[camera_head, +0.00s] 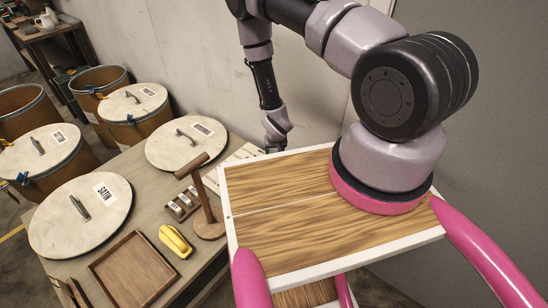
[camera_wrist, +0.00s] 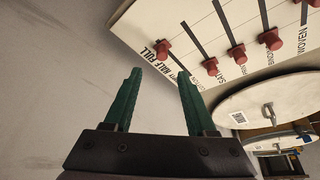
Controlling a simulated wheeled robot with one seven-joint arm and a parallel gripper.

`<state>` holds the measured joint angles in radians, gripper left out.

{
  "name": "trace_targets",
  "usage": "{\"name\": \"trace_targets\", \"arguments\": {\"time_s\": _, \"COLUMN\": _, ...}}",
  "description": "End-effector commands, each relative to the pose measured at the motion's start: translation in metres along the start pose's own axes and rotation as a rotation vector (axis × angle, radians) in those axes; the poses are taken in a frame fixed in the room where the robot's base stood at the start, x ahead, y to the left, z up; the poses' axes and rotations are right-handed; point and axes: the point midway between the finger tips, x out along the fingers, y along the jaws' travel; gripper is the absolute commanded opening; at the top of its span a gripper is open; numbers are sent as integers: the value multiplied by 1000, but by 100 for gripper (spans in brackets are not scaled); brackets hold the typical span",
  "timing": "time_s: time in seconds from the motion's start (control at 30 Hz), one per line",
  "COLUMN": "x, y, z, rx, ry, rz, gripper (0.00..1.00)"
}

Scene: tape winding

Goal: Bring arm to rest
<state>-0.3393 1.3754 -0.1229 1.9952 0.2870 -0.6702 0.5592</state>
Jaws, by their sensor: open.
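My gripper shows in the wrist view (camera_wrist: 158,78) with its two green fingers spread apart. Nothing is between them. A pale wall fills the view to their left, and a slotted board (camera_wrist: 225,28) with red knobs lies beyond their right side. In the head view my arm reaches up and over, then hangs down at the wall side of the table. The wrist end (camera_head: 277,125) is above the far edge of my wooden top, and the fingers are hard to make out there.
The wooden table (camera_head: 75,268) holds round lids (camera_head: 186,143), (camera_head: 80,215), a mallet-like wooden stand (camera_head: 209,228), a small box (camera_head: 183,204), a yellow object (camera_head: 175,241) and an empty tray (camera_head: 133,270). Drums (camera_head: 135,115) stand behind. A pale wall (camera_head: 215,60) is close beside my arm.

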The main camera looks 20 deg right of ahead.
Motion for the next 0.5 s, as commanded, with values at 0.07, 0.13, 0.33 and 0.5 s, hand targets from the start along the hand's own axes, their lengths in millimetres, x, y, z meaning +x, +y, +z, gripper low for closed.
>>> {"name": "trace_targets", "arguments": {"time_s": 0.07, "x": -9, "y": 0, "z": 0, "rx": 1, "ry": 0, "rz": 0, "gripper": 56}}
{"name": "trace_targets", "arguments": {"time_s": 0.13, "x": -14, "y": 0, "z": 0, "rx": 1, "ry": -1, "rz": 1, "gripper": 56}}
{"name": "trace_targets", "arguments": {"time_s": 0.33, "x": -17, "y": 0, "z": 0, "rx": 1, "ry": 0, "rz": 1, "gripper": 56}}
{"name": "trace_targets", "arguments": {"time_s": 0.5, "x": -16, "y": 0, "z": 0, "rx": 1, "ry": 0, "rz": 1, "gripper": 56}}
